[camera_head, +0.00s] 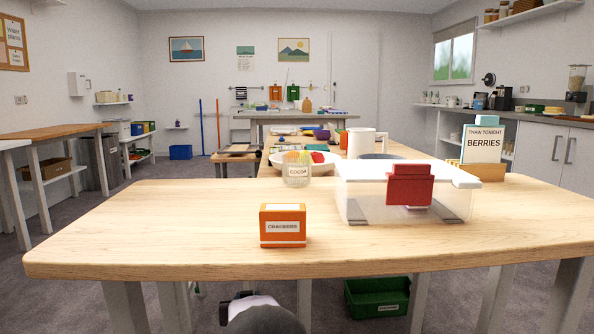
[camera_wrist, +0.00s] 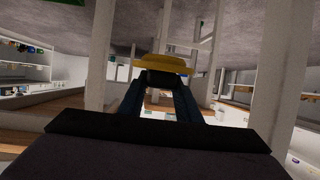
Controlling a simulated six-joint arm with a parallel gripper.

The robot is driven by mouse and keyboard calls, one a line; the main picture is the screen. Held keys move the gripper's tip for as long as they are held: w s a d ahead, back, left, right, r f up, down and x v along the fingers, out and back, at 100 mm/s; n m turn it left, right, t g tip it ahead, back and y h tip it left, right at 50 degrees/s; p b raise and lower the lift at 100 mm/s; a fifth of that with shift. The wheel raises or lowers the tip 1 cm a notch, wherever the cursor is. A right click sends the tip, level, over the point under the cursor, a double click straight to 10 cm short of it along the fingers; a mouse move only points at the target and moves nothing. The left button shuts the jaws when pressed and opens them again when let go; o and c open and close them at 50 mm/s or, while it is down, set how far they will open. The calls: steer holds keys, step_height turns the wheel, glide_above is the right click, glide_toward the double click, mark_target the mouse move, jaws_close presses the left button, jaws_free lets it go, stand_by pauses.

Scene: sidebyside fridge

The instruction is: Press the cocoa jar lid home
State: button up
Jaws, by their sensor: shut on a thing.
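The cocoa jar (camera_head: 297,174) stands on the wooden table, left of the clear bin. It is see-through with a white COCOA label, and I see no lid on it. My gripper (camera_wrist: 161,82) is shut on a flat yellow piece (camera_wrist: 160,62) that looks like the lid. This piece shows in the wrist view only, with no jar near it. In the head view only a rounded part of my arm shows at the bottom edge, below the table front; the gripper is out of sight there.
An orange crackers box (camera_head: 283,226) stands in front of the jar. A clear bin (camera_head: 372,206) with a white lid and red latch is to the right. A white bowl (camera_head: 268,160) of fruit is behind the jar. The table's (camera_head: 170,225) left side is clear.

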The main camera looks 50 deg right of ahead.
steer(key=o, duration=0.6)
steer(key=shift+c, duration=1.4)
